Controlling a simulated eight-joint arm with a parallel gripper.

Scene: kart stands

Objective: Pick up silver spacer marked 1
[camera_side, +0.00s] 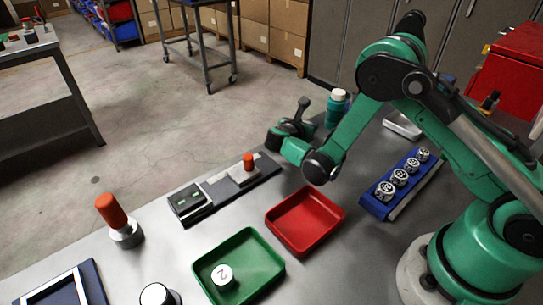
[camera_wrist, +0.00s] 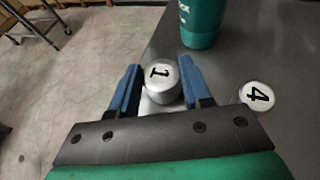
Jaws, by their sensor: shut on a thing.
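In the wrist view, the silver spacer marked 1 (camera_wrist: 161,84) is between the two blue fingers of my gripper (camera_wrist: 158,68), which are shut on it. The number 1 on its top face is visible. I cannot tell whether its bottom touches the table. In the side view, my gripper (camera_side: 290,128) is at the back of the table, left of the teal bottle, and the held spacer is hidden there. A silver spacer marked 4 (camera_wrist: 257,95) stands to the right, apart from the fingers.
The teal bottle (camera_side: 337,108) stands close behind my gripper; it also shows in the wrist view (camera_wrist: 202,22). A red tray (camera_side: 328,235) is empty. A green tray (camera_side: 262,249) holds a spacer marked 2. A blue rack (camera_side: 377,208) holds several spacers. An orange-handled tool (camera_side: 112,212) stands left.

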